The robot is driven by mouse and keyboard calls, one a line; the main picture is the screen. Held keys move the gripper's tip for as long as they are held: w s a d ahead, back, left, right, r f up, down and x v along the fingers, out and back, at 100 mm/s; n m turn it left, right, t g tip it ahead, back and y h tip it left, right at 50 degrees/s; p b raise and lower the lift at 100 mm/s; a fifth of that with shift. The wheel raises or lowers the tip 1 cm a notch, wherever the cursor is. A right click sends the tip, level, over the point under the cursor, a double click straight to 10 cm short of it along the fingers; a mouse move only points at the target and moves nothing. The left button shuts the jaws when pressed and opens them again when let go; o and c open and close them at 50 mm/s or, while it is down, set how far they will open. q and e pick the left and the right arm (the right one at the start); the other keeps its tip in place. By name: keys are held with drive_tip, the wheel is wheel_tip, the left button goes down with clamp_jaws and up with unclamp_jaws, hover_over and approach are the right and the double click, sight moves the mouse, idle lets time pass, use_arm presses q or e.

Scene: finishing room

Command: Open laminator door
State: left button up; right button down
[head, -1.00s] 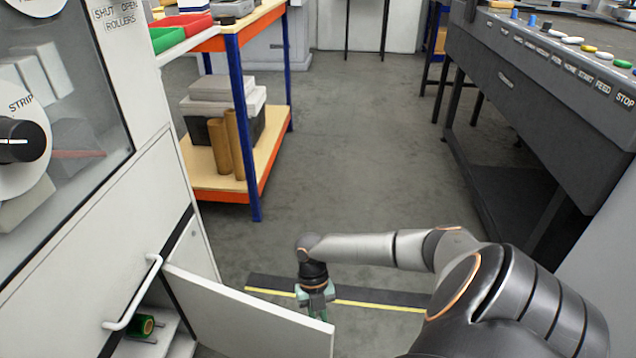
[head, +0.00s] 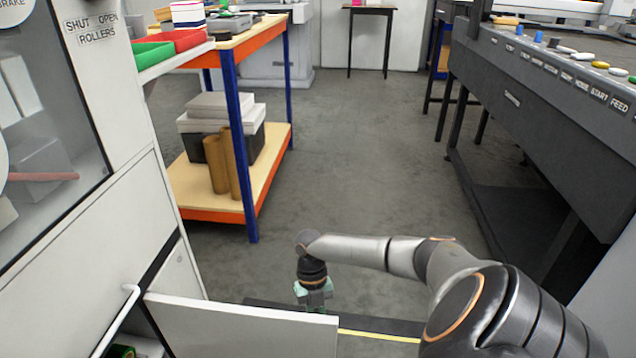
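The laminator (head: 75,265) is the white cabinet along the left edge. Its low white door (head: 235,332) stands swung out, with its free edge near the middle bottom of the view. A white bar handle (head: 118,318) shows at the left of the opening. My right arm reaches in from the lower right. My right gripper (head: 314,298) points down just behind the door's top edge near its free end. Its fingertips are partly hidden by the door, so I cannot tell whether they touch it or how wide they are. My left gripper is out of view.
A blue and orange shelf unit (head: 254,130) with boxes and brown rolls stands beyond the laminator. A long grey machine (head: 540,110) with labelled buttons runs along the right. A dark floor strip with a yellow line (head: 380,335) lies ahead. The grey floor between (head: 355,150) is clear.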

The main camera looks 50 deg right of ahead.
drive_tip(key=shift+d, duration=0.15)
drive_tip(key=c, duration=0.9)
unclamp_jaws()
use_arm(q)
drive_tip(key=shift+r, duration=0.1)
use_arm(e)
drive_tip(key=shift+r, duration=0.1)
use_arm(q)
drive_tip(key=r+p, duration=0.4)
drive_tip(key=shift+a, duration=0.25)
use_arm(e)
drive_tip(key=v, duration=1.2)
drive_tip(key=shift+r, duration=0.2)
